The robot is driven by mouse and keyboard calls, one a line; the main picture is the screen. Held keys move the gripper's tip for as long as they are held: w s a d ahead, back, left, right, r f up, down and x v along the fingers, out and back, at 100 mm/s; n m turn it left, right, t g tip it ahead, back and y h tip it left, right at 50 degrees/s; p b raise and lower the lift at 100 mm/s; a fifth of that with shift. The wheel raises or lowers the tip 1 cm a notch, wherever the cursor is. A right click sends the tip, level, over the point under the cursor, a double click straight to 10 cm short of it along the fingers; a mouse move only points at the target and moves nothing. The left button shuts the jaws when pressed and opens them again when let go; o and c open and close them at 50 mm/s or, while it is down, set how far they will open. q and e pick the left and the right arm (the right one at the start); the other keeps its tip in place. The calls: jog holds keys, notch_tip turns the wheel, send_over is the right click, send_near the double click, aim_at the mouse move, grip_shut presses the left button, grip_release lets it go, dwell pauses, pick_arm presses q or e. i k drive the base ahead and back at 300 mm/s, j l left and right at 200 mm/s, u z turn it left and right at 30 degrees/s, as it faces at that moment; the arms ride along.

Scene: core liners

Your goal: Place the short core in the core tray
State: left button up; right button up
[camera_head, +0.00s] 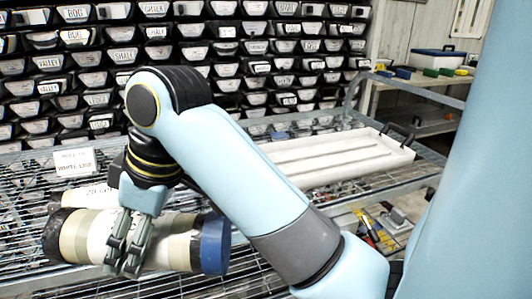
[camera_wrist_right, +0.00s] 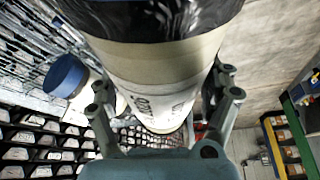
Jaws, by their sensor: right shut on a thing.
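A thick pale core (camera_head: 180,243) with tan tape bands, a black left end and a blue right cap lies crosswise at the front left in the head view. My right gripper (camera_head: 127,262) is shut around its middle from above. In the right wrist view the core (camera_wrist_right: 155,70) fills the space between the fingers of my right gripper (camera_wrist_right: 165,90), black end nearest. Whether it touches the rack is unclear. The white core tray (camera_head: 352,172), long with lengthwise channels, lies at the back right and looks empty. My left gripper is not in view.
A second pale labelled core (camera_head: 92,193) lies just behind the held one, partly hidden. The wire-mesh rack (camera_head: 20,205) carries a small sign (camera_head: 75,161). Shelves of labelled black bins (camera_head: 100,75) line the back. Tools (camera_head: 375,232) lie near the right.

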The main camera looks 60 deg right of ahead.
aim_at(327, 162)
jog(key=k+l+z, duration=0.2)
jog(key=l, duration=0.65)
jog(key=l+z, duration=0.2)
jog(key=l, duration=0.7)
jog(key=i+l+z, duration=0.1)
jog(key=i+l, duration=0.15)
